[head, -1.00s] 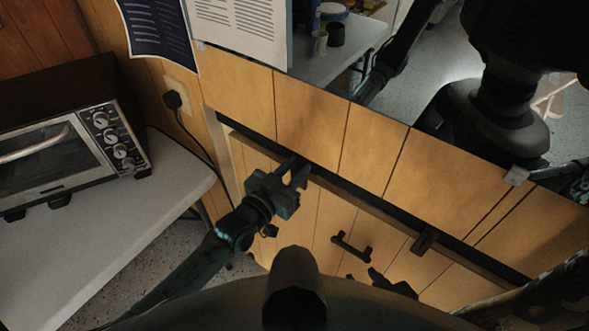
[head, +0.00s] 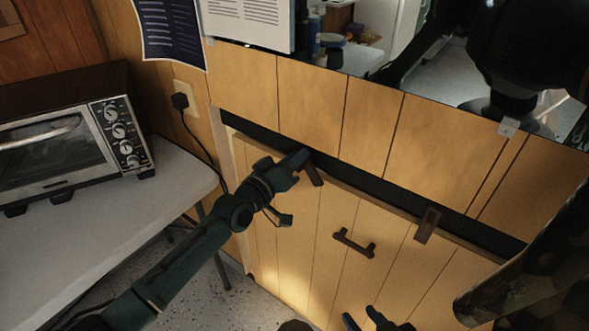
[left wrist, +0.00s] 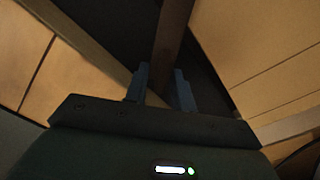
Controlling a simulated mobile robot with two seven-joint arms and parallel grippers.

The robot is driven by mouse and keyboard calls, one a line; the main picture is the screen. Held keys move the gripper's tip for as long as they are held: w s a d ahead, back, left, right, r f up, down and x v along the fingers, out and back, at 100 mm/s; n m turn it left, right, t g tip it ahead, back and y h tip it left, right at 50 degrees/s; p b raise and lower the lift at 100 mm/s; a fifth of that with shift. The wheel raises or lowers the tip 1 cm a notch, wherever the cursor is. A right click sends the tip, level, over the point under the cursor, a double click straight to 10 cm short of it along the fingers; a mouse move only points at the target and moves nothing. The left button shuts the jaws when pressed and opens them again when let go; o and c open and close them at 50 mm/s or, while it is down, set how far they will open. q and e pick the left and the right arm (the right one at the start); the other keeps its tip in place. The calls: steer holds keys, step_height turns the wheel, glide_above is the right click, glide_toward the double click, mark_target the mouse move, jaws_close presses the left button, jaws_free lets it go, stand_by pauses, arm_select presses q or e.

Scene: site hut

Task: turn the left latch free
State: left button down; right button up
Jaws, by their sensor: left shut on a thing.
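The left latch (head: 314,174) is a short dark brown wooden bar at the top edge of a wood-plank panel (head: 290,235). It slants down to the right, unlike the right latch (head: 427,225), which slants down to the left across the same edge. My left gripper (head: 300,160) is shut on the left latch near its upper end. In the left wrist view the latch (left wrist: 173,40) runs between the two fingers (left wrist: 160,88). My right gripper (head: 362,321) shows only its fingertips at the bottom edge, apart and empty, below the panel's handle (head: 353,243).
A dark gap (head: 365,184) runs between the panel and the fixed planks above. A toaster oven (head: 65,145) stands on a pale table (head: 120,215) at left. A black cord hangs from a wall socket (head: 187,102) beside the panel.

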arm_select(q)
steer(key=n, duration=0.2)
steer(key=n+b, duration=0.1)
steer(key=n, duration=0.2)
steer(key=shift+w+a+f+n, duration=0.1)
steer(key=shift+a+f+n, duration=0.05)
steer(key=shift+f+n, duration=0.15)
steer(key=n, duration=0.2)
steer(key=n+b, duration=0.1)
steer(key=n, duration=0.1)
steer(key=shift+f+n, duration=0.2)
steer(key=shift+n, duration=0.2)
steer(key=c, duration=1.5)
jaws_free()
steer(key=shift+a, duration=0.1)
steer(key=v, duration=1.3)
steer(key=shift+p, duration=0.4)
